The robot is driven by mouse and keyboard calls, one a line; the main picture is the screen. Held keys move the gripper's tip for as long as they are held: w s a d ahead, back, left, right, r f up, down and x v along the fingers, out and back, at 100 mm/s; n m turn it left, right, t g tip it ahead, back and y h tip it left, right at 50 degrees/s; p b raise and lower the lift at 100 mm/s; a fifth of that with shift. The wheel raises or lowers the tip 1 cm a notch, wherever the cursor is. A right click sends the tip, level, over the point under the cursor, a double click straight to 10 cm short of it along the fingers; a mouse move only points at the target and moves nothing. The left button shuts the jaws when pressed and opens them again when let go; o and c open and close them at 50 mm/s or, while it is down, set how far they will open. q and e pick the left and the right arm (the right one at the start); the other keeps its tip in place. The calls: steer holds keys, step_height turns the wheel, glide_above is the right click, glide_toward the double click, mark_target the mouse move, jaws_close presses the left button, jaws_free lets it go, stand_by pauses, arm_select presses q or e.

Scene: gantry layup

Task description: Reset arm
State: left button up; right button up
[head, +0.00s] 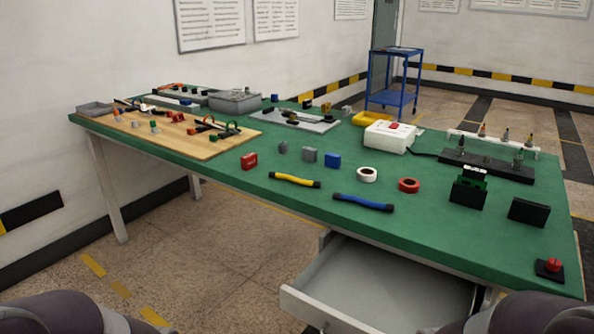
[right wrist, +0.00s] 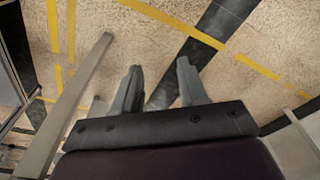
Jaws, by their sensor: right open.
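My right gripper (right wrist: 158,88) shows in the right wrist view, with its two grey fingers apart and nothing between them. It points over the tiled floor with yellow lines, and no table object is near its fingers. In the head view only rounded dark parts of my arms show at the bottom left and bottom right corners. My left gripper is not in view.
The green table (head: 430,232) carries a wooden board (head: 190,150), several small blocks, a blue-handled tool (head: 363,203), tape rolls and a red button (head: 552,265). An open drawer (head: 385,290) juts out below its front edge. A blue cart (head: 393,98) stands behind.

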step_height(320, 180, up, 34)
steer(key=p, duration=3)
